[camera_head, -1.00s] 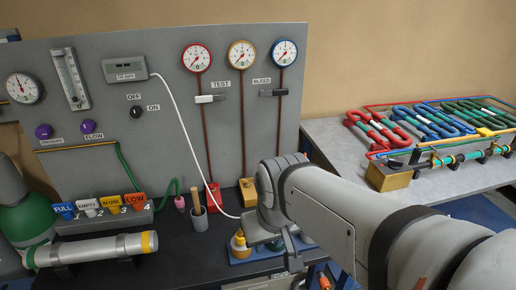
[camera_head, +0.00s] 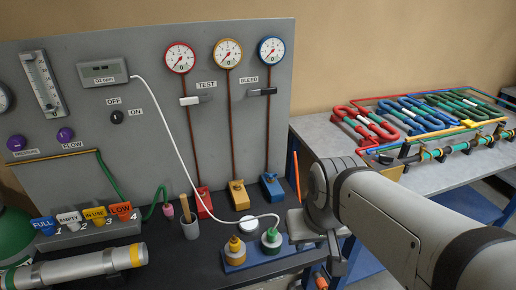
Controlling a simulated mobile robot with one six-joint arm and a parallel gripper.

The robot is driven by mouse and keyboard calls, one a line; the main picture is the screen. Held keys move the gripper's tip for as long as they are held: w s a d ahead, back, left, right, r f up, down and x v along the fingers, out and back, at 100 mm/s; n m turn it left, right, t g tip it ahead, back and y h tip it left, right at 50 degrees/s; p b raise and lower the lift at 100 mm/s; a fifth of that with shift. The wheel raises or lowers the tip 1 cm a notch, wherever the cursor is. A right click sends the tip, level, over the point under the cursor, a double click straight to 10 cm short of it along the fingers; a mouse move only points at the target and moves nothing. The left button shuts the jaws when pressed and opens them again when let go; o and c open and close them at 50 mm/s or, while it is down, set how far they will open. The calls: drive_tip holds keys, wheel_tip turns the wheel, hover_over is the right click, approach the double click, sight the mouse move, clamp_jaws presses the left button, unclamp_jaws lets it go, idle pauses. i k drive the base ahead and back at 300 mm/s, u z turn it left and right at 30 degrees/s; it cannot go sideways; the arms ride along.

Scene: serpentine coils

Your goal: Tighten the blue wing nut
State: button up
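A blue block (camera_head: 271,185) stands at the foot of the tube under the blue-rimmed gauge (camera_head: 272,50). A small part sits on its top, but I cannot tell for sure that this is the blue wing nut. No other blue wing nut can be made out. My gripper (camera_head: 322,240) hangs at the end of my arm, to the right of and in front of the blue block, near the bench's right edge. It is apart from the block. Its fingers are partly hidden by my arm, and I cannot see whether they are open or anything is between them.
Red (camera_head: 204,202) and yellow (camera_head: 238,196) blocks stand left of the blue one. Bottles with a white hose stand on a blue base (camera_head: 236,265) in front. A cup (camera_head: 190,228) holds a stick. A side table (camera_head: 320,132) carries coloured coils.

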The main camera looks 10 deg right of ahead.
sight(270, 176)
drive_tip(key=u, duration=2.3)
drive_tip(key=k, duration=1.05)
drive_tip(key=z, duration=1.9)
drive_tip(key=i, duration=1)
drive_tip(key=z, duration=0.05)
